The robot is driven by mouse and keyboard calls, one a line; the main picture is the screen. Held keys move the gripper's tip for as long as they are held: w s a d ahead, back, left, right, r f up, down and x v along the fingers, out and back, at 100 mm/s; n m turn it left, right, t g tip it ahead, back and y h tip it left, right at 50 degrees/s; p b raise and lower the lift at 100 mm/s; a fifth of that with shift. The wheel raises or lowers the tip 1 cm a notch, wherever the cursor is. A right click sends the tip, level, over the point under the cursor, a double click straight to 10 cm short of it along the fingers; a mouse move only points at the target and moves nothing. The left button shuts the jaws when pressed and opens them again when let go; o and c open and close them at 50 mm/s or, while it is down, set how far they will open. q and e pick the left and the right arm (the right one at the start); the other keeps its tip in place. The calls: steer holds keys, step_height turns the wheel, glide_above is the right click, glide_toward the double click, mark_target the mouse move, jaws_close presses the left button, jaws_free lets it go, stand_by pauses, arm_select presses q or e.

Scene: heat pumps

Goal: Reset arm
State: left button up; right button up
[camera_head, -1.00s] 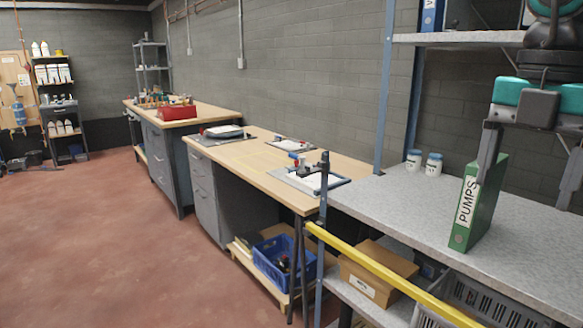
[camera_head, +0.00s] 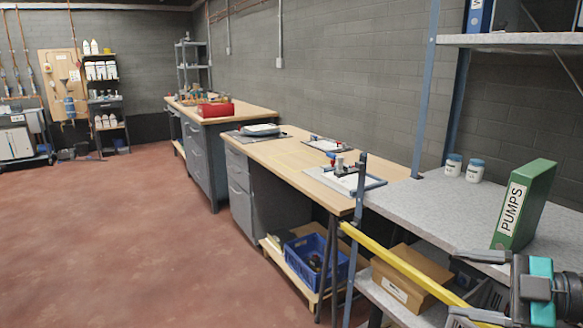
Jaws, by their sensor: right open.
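My right gripper (camera_head: 468,285) is at the bottom right, in front of the grey shelf's front edge. Its two fingers point left, spread apart with nothing between them. The green binder labelled PUMPS (camera_head: 523,205) stands on the speckled grey shelf (camera_head: 425,205), above and behind the gripper and apart from it. My left gripper is not in view.
Two white jars with blue lids (camera_head: 474,170) stand on the shelf left of the binder. A yellow rail (camera_head: 395,262) runs close to the gripper. A cardboard box (camera_head: 410,278) and a blue crate (camera_head: 315,262) sit low down. The red floor (camera_head: 120,240) at left is clear.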

steer(key=s+a+f+m+t+h, duration=0.25)
steer(key=f+m+h, duration=0.35)
steer(key=f, duration=0.5)
steer(key=s+a+f+m+t+h, duration=0.2)
steer(key=s+a+f+m+h, duration=0.15)
steer(key=f+m, duration=0.65)
steer(key=s+a+f+m+g+h, duration=0.1)
steer(key=s+a+f+g, duration=0.2)
steer(key=s+a+f, duration=0.3)
step_height(320, 180, down, 2)
steer(key=shift+s+a+f, duration=0.1)
steer(key=shift+s+a, duration=0.05)
steer(key=shift+a, duration=0.3)
